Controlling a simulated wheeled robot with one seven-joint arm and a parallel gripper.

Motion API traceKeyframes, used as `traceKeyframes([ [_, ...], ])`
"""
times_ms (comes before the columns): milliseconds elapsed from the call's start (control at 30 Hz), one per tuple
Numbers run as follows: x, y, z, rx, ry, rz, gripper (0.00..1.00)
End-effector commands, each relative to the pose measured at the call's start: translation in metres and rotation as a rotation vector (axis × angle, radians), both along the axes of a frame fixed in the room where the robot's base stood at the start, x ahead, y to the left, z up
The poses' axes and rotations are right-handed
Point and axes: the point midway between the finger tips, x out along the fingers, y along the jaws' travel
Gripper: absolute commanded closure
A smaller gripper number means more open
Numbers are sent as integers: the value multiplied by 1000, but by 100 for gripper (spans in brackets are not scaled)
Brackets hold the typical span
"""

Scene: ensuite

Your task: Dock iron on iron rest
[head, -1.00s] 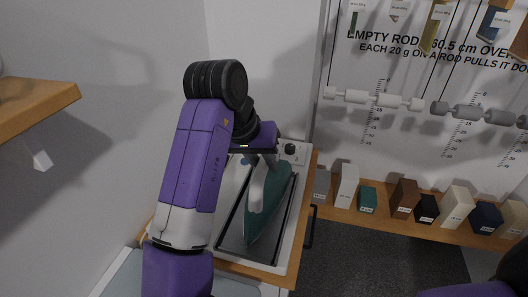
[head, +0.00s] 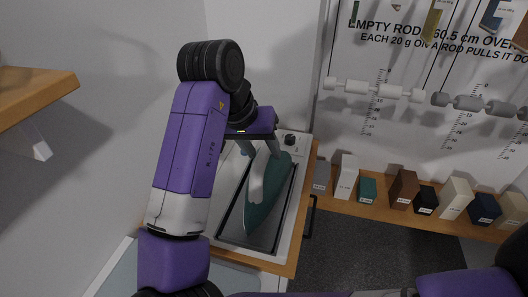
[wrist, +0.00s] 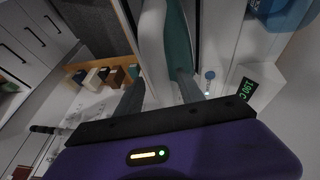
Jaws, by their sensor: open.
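The iron has a teal body (head: 275,192) and a pale handle (head: 257,178). It lies on a dark, black-framed plate (head: 232,218) set in a white, wood-edged stand; I cannot tell whether this plate is the iron rest. My gripper (head: 260,150) is open above the rear end of the iron. In the wrist view my open gripper (wrist: 158,84) has one finger on each side of the pale handle (wrist: 152,45), with the teal body (wrist: 178,42) beyond. No firm grip shows. My arm hides part of the stand's left side.
A green-digit display (wrist: 249,88) stands nearby. A wooden shelf (head: 40,98) juts out at left. Several blocks stand on a ledge (head: 380,211) at right.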

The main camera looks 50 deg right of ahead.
Motion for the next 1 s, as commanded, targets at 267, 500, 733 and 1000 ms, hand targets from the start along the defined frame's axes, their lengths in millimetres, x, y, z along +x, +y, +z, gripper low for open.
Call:
traceKeyframes([
  [267,3,24,52,1,-3,-1,55],
  [500,5,40,86,1,-2,1,55],
  [733,5,45,96,1,0,-1,55],
  [1000,5,45,96,1,0,0,55],
])
